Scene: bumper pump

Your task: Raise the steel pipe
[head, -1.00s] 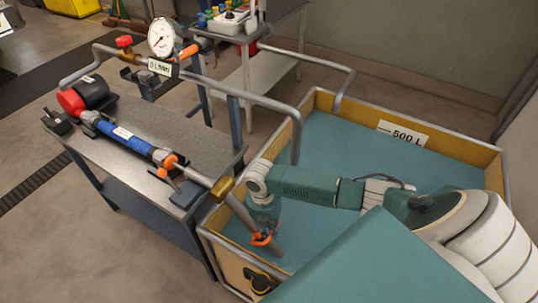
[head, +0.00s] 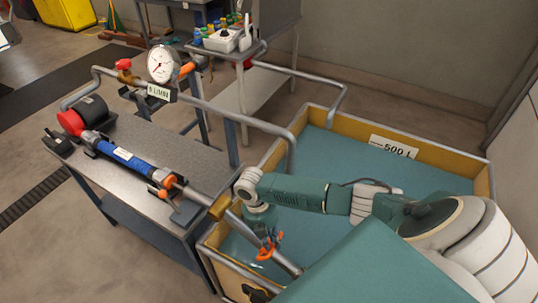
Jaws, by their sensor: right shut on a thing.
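The steel pipe (head: 231,220) runs from the brass fitting at the end of the blue pump (head: 125,158) on the bench, slanting down to the right over the tank. My right gripper (head: 267,250), with orange fingertips, is shut around the pipe near its lower end. The pipe's end shows past the fingers, above the blue floor of the tank (head: 343,128). My left gripper is not in view.
A round gauge (head: 162,64) and a flow sign (head: 161,92) stand behind the pump. A bent grey pipe (head: 240,117) arches from the bench into the tank. A second table (head: 237,55) holds small items at the back.

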